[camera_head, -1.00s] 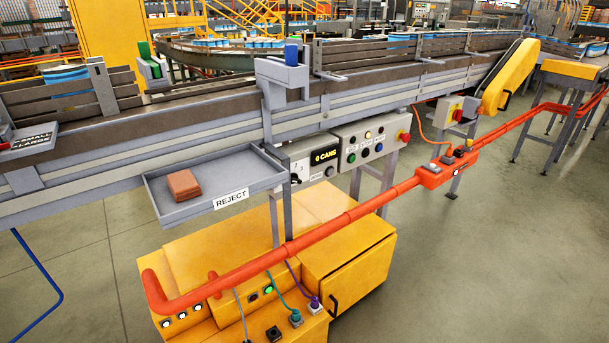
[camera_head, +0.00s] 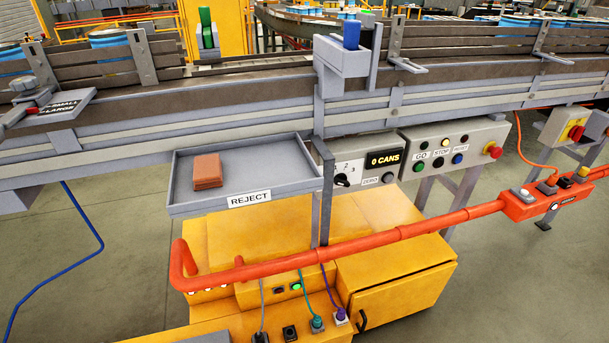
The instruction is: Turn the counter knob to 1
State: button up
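The counter box (camera_head: 355,168) is a grey panel under the conveyor, just right of the reject tray. Its black knob (camera_head: 342,180) sits at the lower left of the panel, below small position numbers; 2 and 3 can be made out. The exact setting of the knob is too small to tell. The dark display (camera_head: 384,160) reads "0 CANS". A round button (camera_head: 389,179) sits beside the ZERO label. My gripper is not in view, and nothing touches the knob.
The grey reject tray (camera_head: 260,185) holds a reddish-brown block (camera_head: 207,171). An orange rail (camera_head: 345,246) runs in front of and below the counter box, above a yellow cabinet (camera_head: 400,275). A panel with GO and STOP buttons (camera_head: 455,145) stands to the right. Grey floor is open at the lower right.

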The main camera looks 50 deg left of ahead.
aim_at(341, 178)
jog(key=u, duration=0.85)
jog(key=i, duration=0.75)
jog(key=u, duration=0.45)
jog(key=k, duration=0.4)
jog(key=z, duration=0.2)
